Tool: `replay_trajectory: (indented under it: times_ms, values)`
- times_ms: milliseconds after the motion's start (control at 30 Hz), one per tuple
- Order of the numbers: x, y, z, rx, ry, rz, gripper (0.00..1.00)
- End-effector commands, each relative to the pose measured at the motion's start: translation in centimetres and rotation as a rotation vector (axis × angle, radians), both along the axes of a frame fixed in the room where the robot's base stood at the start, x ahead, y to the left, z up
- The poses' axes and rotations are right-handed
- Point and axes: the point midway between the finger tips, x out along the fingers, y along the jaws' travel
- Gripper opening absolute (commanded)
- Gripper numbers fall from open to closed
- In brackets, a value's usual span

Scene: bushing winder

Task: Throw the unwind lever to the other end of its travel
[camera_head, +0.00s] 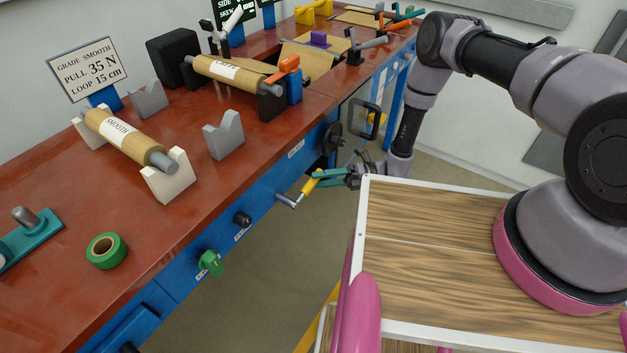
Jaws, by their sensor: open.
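A short lever with a yellow grip (309,186) and a grey metal arm sticks out from the blue front of the bench; the small labels there are too small to read, so I cannot confirm that it is the unwind lever. Its grip points up and to the right. My gripper (319,178) has teal fingers and comes in from the right. It is open, with its fingertips at the yellow grip's upper end. I cannot tell whether they touch it. My wrist lies partly behind the corner of my wooden deck.
A black knob (242,219) and a green handle (210,262) sit farther left on the bench front. A black handwheel (332,138) stands close behind my gripper. The red bench top (180,220) carries rolls, grey V-blocks and green tape (106,250). Open floor lies below the lever.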

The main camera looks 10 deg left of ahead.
Motion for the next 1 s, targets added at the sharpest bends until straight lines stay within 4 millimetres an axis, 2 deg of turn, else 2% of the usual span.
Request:
replay_trajectory:
  times_ms: [200,500,533,667,700,1000]
  values:
    - [-0.8,1.9,0.1,0.001,0.0,0.001,0.61]
    - [-0.8,2.1,0.1,0.0,-0.001,0.0,0.61]
    - [-0.8,2.1,0.1,0.0,-0.001,0.0,0.53]
    - [-0.8,2.1,0.1,0.0,-0.001,0.0,0.03]
    - [-0.8,2.1,0.1,0.0,-0.001,0.0,0.0]
    - [-0.8,2.1,0.1,0.0,-0.001,0.0,0.0]
